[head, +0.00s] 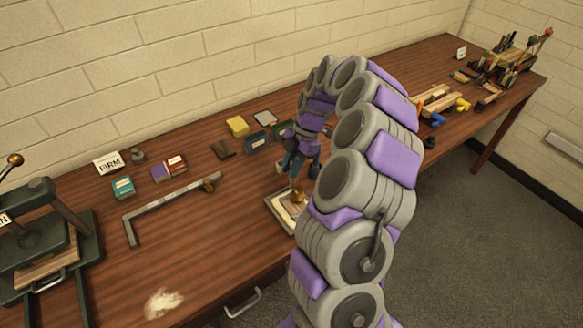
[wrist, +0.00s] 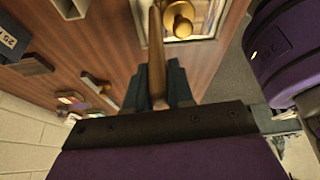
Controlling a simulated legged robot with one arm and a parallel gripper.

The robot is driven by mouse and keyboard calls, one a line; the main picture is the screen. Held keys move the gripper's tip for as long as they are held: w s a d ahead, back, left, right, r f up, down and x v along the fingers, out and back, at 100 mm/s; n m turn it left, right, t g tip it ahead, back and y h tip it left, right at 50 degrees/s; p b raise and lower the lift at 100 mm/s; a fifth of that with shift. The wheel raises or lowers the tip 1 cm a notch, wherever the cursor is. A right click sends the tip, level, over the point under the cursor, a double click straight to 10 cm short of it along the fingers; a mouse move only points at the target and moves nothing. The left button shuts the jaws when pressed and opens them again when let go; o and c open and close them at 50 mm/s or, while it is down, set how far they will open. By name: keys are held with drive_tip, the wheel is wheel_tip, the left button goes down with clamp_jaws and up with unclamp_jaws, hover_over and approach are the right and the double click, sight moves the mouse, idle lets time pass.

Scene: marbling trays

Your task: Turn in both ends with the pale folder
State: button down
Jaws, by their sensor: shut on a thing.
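My gripper (head: 297,168) hangs low over the front part of the table, in front of my arm's arch. In the wrist view its dark teal jaws (wrist: 158,88) are shut on a slim tan stick, which looks like the folder (wrist: 156,55).
A metal square (head: 165,207) lies to the left. Small boxes (head: 169,168), a yellow block (head: 237,126) and a FIRM sign (head: 108,162) stand towards the wall. A press (head: 45,245) fills the left end; clamps and a tool rack (head: 510,60) occupy the far right.

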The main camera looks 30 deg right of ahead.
drive_tip(key=shift+r+p, duration=0.5)
drive_tip(key=shift+r, duration=2.4)
